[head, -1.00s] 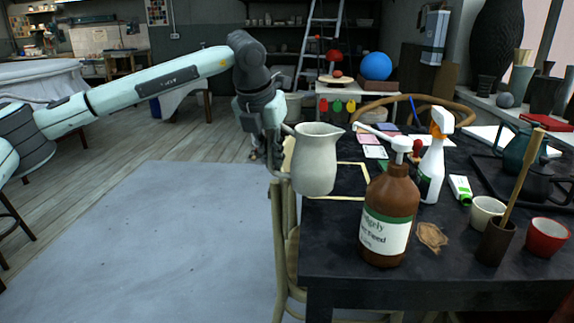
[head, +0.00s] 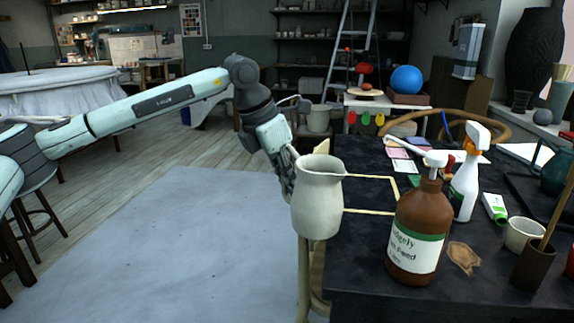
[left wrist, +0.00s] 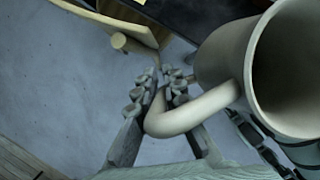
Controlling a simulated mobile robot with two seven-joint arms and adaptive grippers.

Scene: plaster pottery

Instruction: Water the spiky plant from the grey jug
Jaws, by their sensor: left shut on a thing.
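The grey jug (head: 318,205) hangs roughly upright in the head view, in front of the table's left edge. My left gripper (head: 288,172) is behind its left side, partly hidden by the jug. In the left wrist view the fingers (left wrist: 160,88) are closed around the jug's handle (left wrist: 190,112). The jug's body (left wrist: 225,62) and open mouth fill the upper right there; I see no water in the dark inside. No spiky plant shows in either view. My right gripper is not in view.
On the dark table (head: 352,262), a brown pump bottle (head: 418,232) stands close to the jug's right. A white spray bottle (head: 464,190) and a small pale cup (head: 522,233) are further right. A chair (head: 311,275) is below the jug.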

